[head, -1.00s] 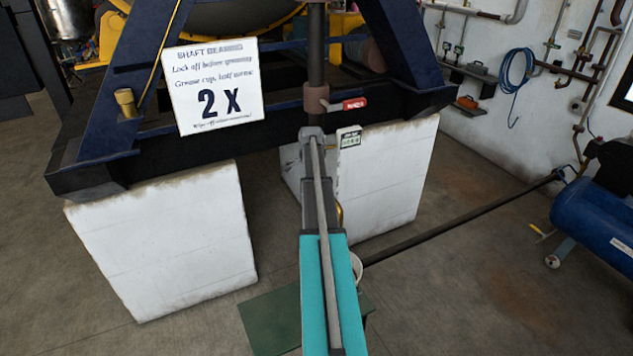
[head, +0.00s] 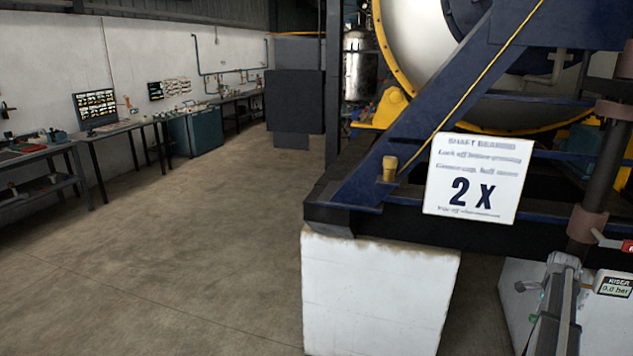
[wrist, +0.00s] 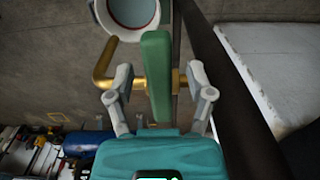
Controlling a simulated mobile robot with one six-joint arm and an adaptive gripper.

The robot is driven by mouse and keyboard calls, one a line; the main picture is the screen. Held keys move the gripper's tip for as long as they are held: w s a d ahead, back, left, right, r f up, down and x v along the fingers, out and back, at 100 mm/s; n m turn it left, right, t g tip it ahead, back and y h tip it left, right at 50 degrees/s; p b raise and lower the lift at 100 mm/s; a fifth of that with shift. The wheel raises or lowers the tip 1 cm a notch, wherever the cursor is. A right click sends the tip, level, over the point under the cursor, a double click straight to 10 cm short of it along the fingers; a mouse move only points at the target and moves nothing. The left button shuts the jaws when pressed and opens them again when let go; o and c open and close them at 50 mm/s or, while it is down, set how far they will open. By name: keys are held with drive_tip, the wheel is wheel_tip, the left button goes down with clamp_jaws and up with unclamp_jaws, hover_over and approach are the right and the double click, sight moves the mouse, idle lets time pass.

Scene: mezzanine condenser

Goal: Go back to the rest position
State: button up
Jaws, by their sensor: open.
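My gripper (wrist: 160,80) shows in the wrist view with its two grey fingers spread wide apart. A green bar, perhaps a lever handle (wrist: 157,60), stands upright between the fingers, with gaps on both sides. A brass pipe (wrist: 104,66) with an elbow runs across behind it. Whether the gripper touches the green bar cannot be told, but the fingers are not closed on it. In the head view my arm rises at the lower right, and the gripper itself cannot be made out there.
A white bucket (wrist: 126,14) stands near the brass pipe. A blue steel frame (head: 450,90) with a "2 X" sign (head: 476,180) rests on a white block (head: 375,290). A small "RISER 0.0 bar" display (head: 613,287) is beside my arm. The floor (head: 180,260) at left is clear, with benches (head: 130,130) along the wall.

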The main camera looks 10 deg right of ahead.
drive_tip(key=w+a+n, duration=0.2)
drive_tip(key=a+n, duration=0.4)
drive_tip(key=a, duration=1)
drive_tip(key=w+a+n, duration=0.2)
drive_tip(key=a+n, duration=0.3)
drive_tip(key=a, duration=1.2)
drive_tip(key=s+a+n, duration=0.3)
drive_tip(key=a+n, duration=0.1)
drive_tip(key=a, duration=0.4)
drive_tip(key=s+a+n, duration=0.3)
drive_tip(key=a+n, duration=0.1)
drive_tip(key=a, duration=0.5)
drive_tip(key=s+a+n, duration=0.3)
drive_tip(key=a+n, duration=0.1)
drive_tip(key=a, duration=0.5)
drive_tip(key=shift+s, duration=0.25)
drive_tip(key=shift+d, duration=0.1)
